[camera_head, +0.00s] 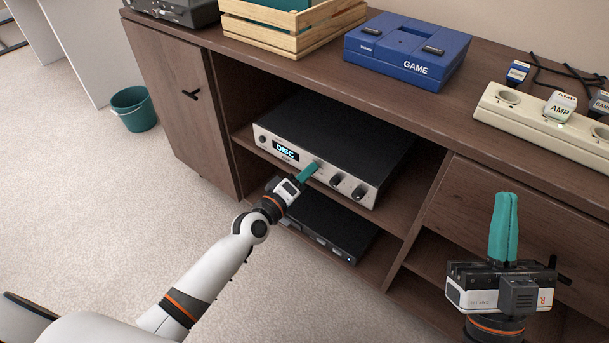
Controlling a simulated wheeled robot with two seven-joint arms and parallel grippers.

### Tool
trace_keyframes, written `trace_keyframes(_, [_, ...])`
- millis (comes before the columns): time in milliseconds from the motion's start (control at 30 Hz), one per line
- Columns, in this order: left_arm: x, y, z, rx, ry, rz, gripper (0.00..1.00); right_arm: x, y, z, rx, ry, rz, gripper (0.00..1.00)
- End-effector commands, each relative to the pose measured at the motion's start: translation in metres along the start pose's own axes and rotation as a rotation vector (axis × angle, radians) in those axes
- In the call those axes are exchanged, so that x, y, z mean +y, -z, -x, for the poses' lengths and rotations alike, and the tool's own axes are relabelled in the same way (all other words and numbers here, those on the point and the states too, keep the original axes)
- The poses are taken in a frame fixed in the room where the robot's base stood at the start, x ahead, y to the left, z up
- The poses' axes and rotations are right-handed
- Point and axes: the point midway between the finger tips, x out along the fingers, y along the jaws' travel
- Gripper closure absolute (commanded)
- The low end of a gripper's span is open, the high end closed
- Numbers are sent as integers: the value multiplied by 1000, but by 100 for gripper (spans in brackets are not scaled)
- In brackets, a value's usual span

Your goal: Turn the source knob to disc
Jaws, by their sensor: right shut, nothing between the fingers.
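The silver-and-black amplifier (340,140) sits on the upper shelf of the cabinet, and its lit display (286,151) reads DISC. My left gripper (312,168) reaches its front panel from the left, with the teal fingertips at the panel just right of the display. The fingers hide what is at that spot, so I cannot tell whether they grip a knob there. Two dark knobs (336,181) (359,193) show further right on the panel. No knob label is readable. My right gripper (504,208) is shut and empty, pointing up at the right, away from the amplifier.
A black box (330,230) lies on the shelf below. The cabinet top (300,72) holds a wooden crate (290,35), a blue GAME case (408,50) and a power strip (540,125) with labelled plugs. A green bin (134,108) stands on the open carpet.

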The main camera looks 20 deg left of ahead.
Motion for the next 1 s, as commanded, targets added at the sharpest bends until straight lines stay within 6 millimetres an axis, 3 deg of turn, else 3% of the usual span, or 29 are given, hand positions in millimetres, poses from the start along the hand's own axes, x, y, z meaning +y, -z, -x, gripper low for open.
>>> trace_keyframes(167, [0,0,4,1,-1,-1,58,0,0,-1,5,0,0,100])
trace_keyframes(267, [0,0,15,1,-2,-2,58,0,10,0,75,1,1,100])
trace_keyframes(700, [0,0,102,4,-3,-2,58,-9,60,12,426,18,17,100])
trace_keyframes(1000, [0,0,121,0,0,-1,58,-10,69,17,489,21,20,100])
